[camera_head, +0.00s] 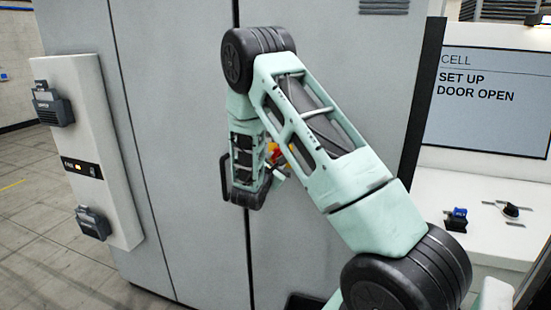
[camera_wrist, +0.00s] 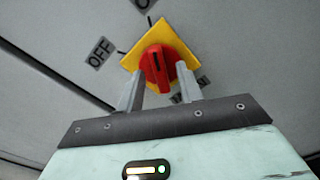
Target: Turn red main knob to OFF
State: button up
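The red knob (camera_wrist: 158,66) sits on a yellow square plate (camera_wrist: 172,30) on the grey cabinet front in the wrist view. Its black mark lies near the top of the handle, toward a cut-off label at the top edge. The OFF label (camera_wrist: 99,52) is left of the plate; another label is partly hidden behind the right finger. My gripper (camera_wrist: 159,84) is open, one finger on each side of the knob's lower end. The right finger looks very close to it; contact cannot be told. In the head view, a bit of the knob (camera_head: 273,150) shows behind my arm.
The tall grey cabinet (camera_head: 180,120) has a dark vertical handle (camera_head: 224,178) near my wrist. A white panel (camera_head: 90,150) with dark connectors stands at left. At right are a screen (camera_head: 490,95) reading SET UP, DOOR OPEN, and a white counter (camera_head: 480,235) with small parts.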

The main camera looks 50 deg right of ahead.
grip_shut()
jog(key=shift+n, duration=0.4)
jog(key=shift+w+n, duration=0.1)
jog(key=shift+n, duration=5.7)
